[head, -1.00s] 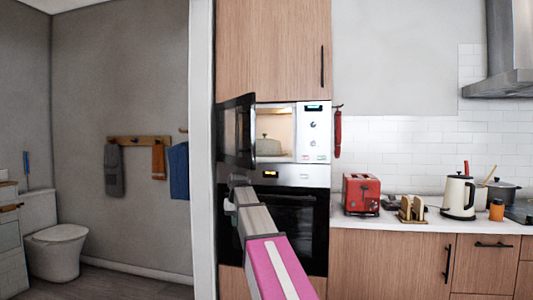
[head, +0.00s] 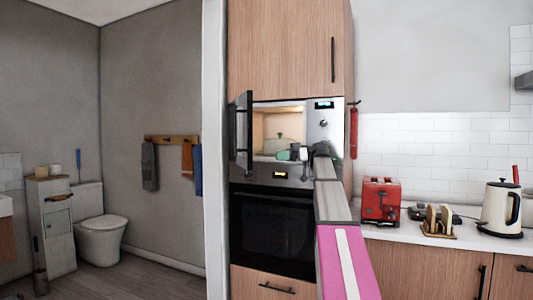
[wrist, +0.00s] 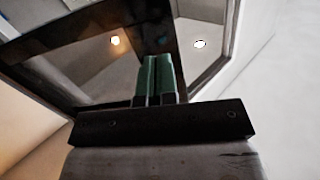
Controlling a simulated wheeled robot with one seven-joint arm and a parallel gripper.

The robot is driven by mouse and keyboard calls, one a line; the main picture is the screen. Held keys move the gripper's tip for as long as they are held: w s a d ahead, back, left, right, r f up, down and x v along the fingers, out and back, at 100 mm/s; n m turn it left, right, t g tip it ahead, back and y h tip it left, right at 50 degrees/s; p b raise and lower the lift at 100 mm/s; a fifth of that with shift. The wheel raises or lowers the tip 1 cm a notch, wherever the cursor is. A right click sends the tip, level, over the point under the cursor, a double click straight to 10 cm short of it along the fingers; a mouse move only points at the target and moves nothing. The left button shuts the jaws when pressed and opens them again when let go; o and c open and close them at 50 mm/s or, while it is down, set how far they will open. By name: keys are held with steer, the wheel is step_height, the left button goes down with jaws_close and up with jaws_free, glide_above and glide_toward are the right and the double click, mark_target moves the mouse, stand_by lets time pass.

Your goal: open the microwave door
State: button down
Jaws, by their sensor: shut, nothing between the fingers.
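The microwave (head: 324,127) is built into a tall wooden cabinet. Its dark glass door (head: 243,135) is hinged at the left and stands swung well out, seen nearly edge-on in the head view. The lit cavity shows a lidded dish (head: 281,148) inside.
An oven (head: 272,225) sits directly below the microwave. To the right are a counter with a red toaster (head: 381,200), a toast rack (head: 439,220) and a kettle (head: 501,208). A white wall edge (head: 214,150) stands just left of the cabinet.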

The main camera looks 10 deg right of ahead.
mark_target(252, 152)
steer(key=s+a+r+n, duration=0.1)
steer(key=s+a+r, duration=0.1)
steer(key=a, duration=0.6)
steer(key=shift+a+g, duration=0.3)
steer(key=shift+g, duration=0.1)
